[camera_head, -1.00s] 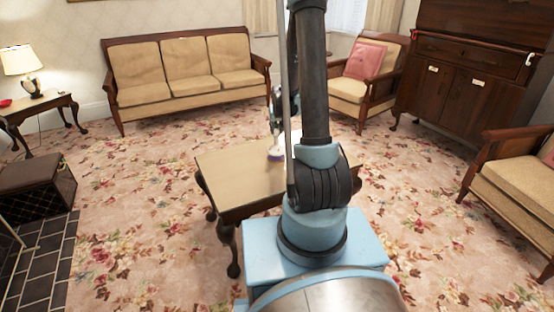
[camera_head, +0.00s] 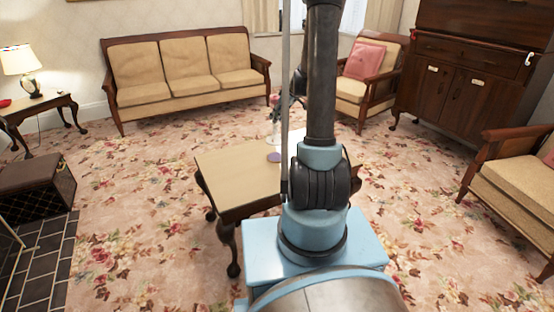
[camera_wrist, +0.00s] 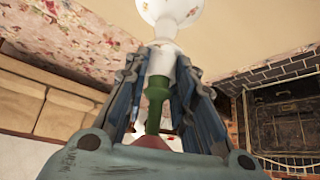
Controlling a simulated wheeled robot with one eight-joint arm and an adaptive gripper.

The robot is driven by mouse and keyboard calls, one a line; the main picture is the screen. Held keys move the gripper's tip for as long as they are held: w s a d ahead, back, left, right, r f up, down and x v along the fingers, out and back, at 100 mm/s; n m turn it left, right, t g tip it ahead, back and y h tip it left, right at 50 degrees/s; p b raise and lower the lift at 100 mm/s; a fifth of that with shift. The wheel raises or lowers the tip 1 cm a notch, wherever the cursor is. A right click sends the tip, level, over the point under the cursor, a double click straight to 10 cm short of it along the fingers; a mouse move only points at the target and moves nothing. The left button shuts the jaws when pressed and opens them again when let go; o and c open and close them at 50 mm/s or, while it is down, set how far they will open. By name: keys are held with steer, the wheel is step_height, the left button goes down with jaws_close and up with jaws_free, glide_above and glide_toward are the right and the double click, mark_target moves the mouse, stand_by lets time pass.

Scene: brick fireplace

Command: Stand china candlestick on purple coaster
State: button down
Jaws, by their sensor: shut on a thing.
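In the wrist view, my gripper (camera_wrist: 164,75) is shut around a white china candlestick (camera_wrist: 172,32) with a green stretch near the palm and a painted, wide round foot pointing away from me. In the head view, the purple coaster (camera_head: 274,157) lies on the wooden table, just left of my arm. Nothing is on the coaster's visible top. My gripper and the held candlestick are largely hidden behind my arm there. The coaster cannot be made out in the wrist view.
A slim whitish thing with red at its top (camera_head: 273,125) shows just beyond the coaster; I cannot tell exactly what it is. The table (camera_head: 228,172) is bare at its left. A sofa (camera_head: 185,75) and armchairs stand around, with patterned carpet between.

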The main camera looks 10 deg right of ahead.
mark_target(277, 138)
steer(key=shift+r+n, duration=0.3)
steer(key=shift+f, duration=4.9)
steer(key=c, duration=1.3)
jaws_free()
steer(key=shift+r, duration=0.1)
